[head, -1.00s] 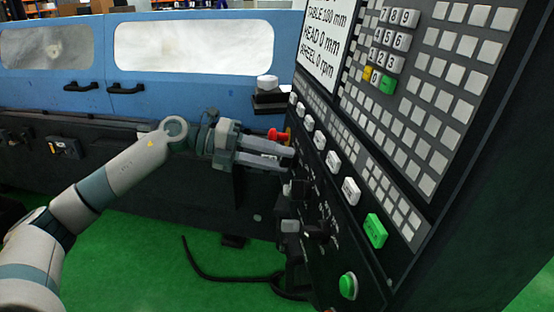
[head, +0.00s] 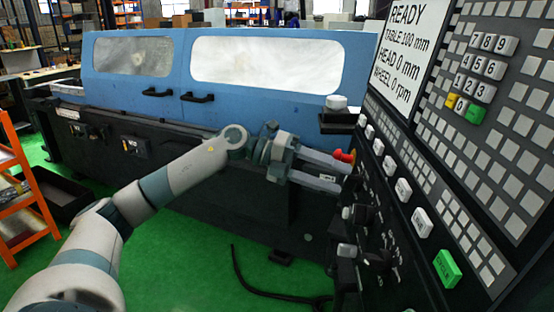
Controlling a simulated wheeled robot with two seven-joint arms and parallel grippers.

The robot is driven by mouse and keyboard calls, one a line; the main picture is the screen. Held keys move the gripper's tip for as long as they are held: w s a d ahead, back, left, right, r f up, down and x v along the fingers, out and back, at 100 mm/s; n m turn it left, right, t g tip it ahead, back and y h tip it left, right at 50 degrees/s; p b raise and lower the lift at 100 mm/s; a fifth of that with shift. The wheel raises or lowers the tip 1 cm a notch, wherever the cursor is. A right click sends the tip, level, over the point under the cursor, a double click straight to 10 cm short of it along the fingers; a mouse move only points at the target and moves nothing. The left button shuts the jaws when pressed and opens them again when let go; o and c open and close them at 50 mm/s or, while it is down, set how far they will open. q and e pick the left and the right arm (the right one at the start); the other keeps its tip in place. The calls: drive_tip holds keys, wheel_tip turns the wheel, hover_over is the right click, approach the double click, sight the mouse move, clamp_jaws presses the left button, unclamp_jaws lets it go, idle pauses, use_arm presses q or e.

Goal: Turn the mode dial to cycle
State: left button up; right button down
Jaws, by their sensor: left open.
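The dark control panel on the right carries black dials on its lower left strip, seen at a steep angle. One dial (head: 361,213) sits just below my gripper, and another dial (head: 377,259) is lower down. Their labels are too small to read, so I cannot tell which is the mode dial or where it points. My left gripper (head: 346,178) is open and empty. Its two fingers reach right toward the panel, above the upper dial and close to a red knob (head: 343,156). I cannot tell whether the fingertips touch the panel. My right gripper is out of view.
The panel's screen (head: 405,50) reads READY. White buttons (head: 403,190) and a green button (head: 446,269) run down its edge. The blue grinder cover (head: 130,100) stands behind. An orange rack (head: 15,190) is at far left. Green floor with a black cable lies below.

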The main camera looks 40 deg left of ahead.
use_arm(q)
drive_tip(key=b+v, duration=0.5)
drive_tip(key=v, duration=1)
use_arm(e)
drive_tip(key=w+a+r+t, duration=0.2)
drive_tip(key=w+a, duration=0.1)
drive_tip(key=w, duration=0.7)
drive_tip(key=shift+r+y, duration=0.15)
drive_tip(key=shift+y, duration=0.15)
use_arm(q)
drive_tip(key=shift+a, duration=0.15)
